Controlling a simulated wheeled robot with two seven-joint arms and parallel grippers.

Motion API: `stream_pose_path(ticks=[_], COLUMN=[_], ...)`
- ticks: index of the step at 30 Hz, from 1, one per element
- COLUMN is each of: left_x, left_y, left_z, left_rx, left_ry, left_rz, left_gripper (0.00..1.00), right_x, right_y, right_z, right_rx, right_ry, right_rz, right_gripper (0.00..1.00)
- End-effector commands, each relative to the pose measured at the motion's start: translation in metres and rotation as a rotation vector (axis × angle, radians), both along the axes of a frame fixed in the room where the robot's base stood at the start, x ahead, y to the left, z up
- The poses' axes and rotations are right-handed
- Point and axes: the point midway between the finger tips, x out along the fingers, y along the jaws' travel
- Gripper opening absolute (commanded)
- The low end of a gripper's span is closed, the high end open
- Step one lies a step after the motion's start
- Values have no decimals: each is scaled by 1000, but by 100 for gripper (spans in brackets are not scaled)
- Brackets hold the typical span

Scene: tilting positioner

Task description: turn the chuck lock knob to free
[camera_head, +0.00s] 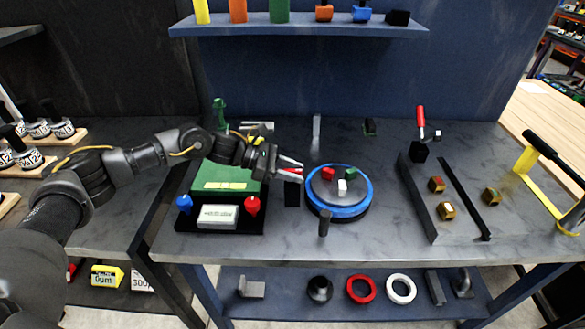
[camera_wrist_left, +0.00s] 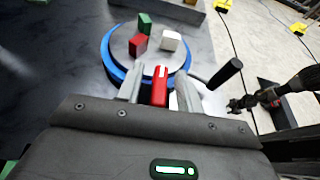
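The blue-rimmed round chuck (camera_head: 361,205) bears small red (camera_head: 328,174), green (camera_head: 351,173) and white (camera_head: 342,187) blocks. A red bar (camera_wrist_left: 160,86), which looks like the lock knob, stands left of the chuck beside a black block (camera_head: 292,193). My left gripper (camera_head: 291,167) is at the bar, one grey finger on each side; in the left wrist view (camera_wrist_left: 156,84) narrow gaps seem to show between fingers and bar. The bar's lower part is hidden. My right gripper (camera_wrist_left: 239,104) seems to show small and dark at the right of the left wrist view; its fingers are unclear.
A black upright handle (camera_head: 324,222) stands before the chuck. A green-topped box with blue (camera_head: 184,203) and red (camera_head: 252,205) knobs is at left. A dark rail fixture (camera_head: 418,200) with several brass pieces is at right. The bench front is mostly clear.

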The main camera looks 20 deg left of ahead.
Motion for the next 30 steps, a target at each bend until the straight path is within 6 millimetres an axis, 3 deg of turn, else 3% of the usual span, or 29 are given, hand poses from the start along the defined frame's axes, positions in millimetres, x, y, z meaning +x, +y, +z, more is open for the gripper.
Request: stream_pose_path(ticks=[6,15,30], left_x=[0,0,-1], left_y=[0,0,0], left_z=[-1,0,-3], left_rx=[0,0,0], left_ry=[0,0,0], left_rz=[0,0,119], left_gripper=[36,0,0], right_x=[-2,-3,-3], right_y=[0,0,-2], right_z=[0,0,-13], right_rx=[0,0,-2], right_ry=[3,5,5], right_rz=[0,0,1], right_gripper=[36,36,36])
